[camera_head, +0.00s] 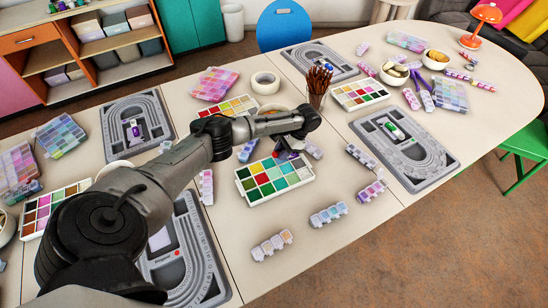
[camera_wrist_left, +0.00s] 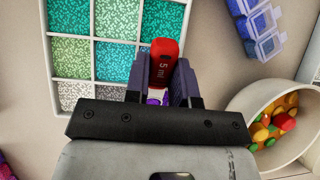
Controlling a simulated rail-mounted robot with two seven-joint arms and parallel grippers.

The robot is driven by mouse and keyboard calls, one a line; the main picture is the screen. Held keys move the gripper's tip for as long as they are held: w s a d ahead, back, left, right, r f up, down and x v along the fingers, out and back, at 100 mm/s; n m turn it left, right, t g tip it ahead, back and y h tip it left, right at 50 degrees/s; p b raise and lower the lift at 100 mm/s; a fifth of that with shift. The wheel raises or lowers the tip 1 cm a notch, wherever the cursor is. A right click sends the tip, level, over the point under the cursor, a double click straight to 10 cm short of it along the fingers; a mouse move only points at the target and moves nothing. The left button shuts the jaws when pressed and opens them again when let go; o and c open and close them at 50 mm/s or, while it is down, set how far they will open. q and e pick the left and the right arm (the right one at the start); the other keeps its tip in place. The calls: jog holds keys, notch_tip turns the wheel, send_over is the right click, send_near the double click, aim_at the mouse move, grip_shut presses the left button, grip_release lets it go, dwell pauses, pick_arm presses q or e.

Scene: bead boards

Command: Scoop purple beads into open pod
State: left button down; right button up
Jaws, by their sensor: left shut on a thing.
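My left gripper (camera_head: 291,146) is over the back edge of a white bead tray (camera_head: 284,191). In the left wrist view my left gripper (camera_wrist_left: 161,88) is shut on a red scoop (camera_wrist_left: 165,52) marked "5 ml". A bit of purple and white shows between the fingers below the handle; I cannot tell whether it is beads. The scoop's bowl is hidden. The tray's visible compartments (camera_wrist_left: 94,48) there hold teal, green and pale beads. Pod strips lie in front, one with several lids (camera_head: 328,214) and another with purple (camera_head: 372,190); I cannot tell which pod is open. My right gripper is not in view.
A white bowl of coloured pieces (camera_wrist_left: 238,105) stands close right of my left gripper in the wrist view. A cup of brown sticks (camera_head: 317,88) stands behind the tray. Grey bead boards (camera_head: 440,172) lie right and left.

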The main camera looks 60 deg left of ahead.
aim_at(275, 153)
pick_arm(q)
jog(key=shift+r, duration=0.1)
jog(key=shift+w+r+p, duration=0.15)
jog(key=shift+r+p, duration=0.55)
jog(key=shift+r, duration=0.25)
jog(key=shift+s+r+p, duration=0.2)
jog(key=shift+r+p, duration=0.15)
jog(key=shift+r, duration=0.1)
jog(key=shift+s+a+r, duration=0.1)
jog(key=shift+s, duration=0.1)
jog(key=shift+s+r+t+p, duration=0.1)
jog(key=shift+s+t+p, duration=0.05)
jog(key=shift+t+p, duration=0.45)
jog(key=shift+s+a+f+t+b, duration=0.1)
jog(key=shift+s+f+t+b, duration=0.35)
jog(key=shift+t, duration=0.45)
jog(key=shift+s+r+t, duration=0.15)
jog(key=shift+r+t, duration=0.2)
jog(key=shift+t, duration=0.15)
jog(key=shift+r+p, duration=0.2)
jog(key=shift+p, duration=0.2)
jog(key=shift+r+t+p, duration=0.2)
jog(key=shift+t+p, duration=0.2)
jog(key=shift+p, duration=0.3)
jog(key=shift+s+r+p, duration=0.1)
jog(key=shift+p, duration=0.3)
jog(key=shift+r+t+p, duration=0.1)
jog(key=shift+t+p, duration=0.3)
jog(key=shift+t, duration=0.1)
